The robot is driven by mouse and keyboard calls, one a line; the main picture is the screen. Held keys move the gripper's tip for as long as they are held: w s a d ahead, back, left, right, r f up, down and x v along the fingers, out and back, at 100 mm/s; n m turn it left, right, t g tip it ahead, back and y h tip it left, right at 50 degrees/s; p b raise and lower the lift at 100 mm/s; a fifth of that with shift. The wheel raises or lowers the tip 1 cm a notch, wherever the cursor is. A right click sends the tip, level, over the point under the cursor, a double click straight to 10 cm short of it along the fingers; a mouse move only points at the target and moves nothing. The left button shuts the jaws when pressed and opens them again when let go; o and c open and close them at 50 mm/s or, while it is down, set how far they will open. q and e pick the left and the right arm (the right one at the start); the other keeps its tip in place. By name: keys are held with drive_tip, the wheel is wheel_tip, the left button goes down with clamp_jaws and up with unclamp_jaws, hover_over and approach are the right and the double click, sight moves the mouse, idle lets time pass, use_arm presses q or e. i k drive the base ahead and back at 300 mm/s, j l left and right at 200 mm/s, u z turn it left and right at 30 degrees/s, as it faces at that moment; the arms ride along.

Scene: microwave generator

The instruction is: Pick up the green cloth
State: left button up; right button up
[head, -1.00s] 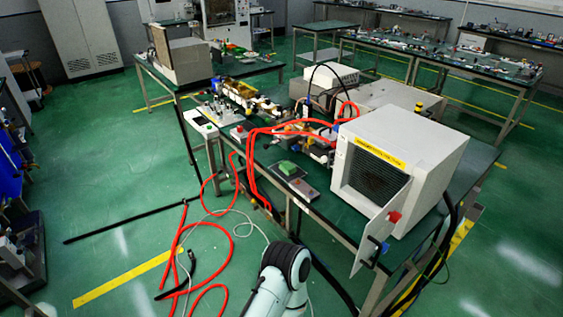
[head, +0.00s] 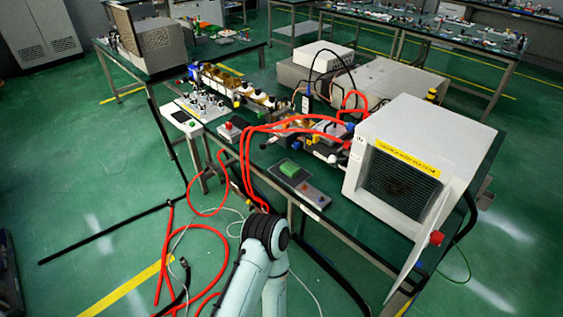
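A small bright green block-like piece (head: 289,168), which may be the folded green cloth, lies on the near edge of the dark green workbench (head: 262,158). A flat grey box (head: 310,193) lies just to its right. One of my arms comes in from the bottom middle, and its dark joint is below the bench edge, short of the green piece. Neither gripper is in view, so I cannot see whether they are open or shut.
A white microwave unit (head: 420,160) with its front panel (head: 416,265) swung open stands on the bench to the right. Red hoses (head: 250,150) run over the bench edge to the floor. A black stand (head: 165,150) is at left. Open floor lies further left.

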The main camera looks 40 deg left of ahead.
sight(291, 171)
drive_tip(key=i+j, duration=0.1)
drive_tip(key=j, duration=1)
drive_tip(key=i+j, duration=0.15)
drive_tip(key=j, duration=0.4)
drive_tip(key=i+j, duration=0.1)
drive_tip(key=j, duration=0.4)
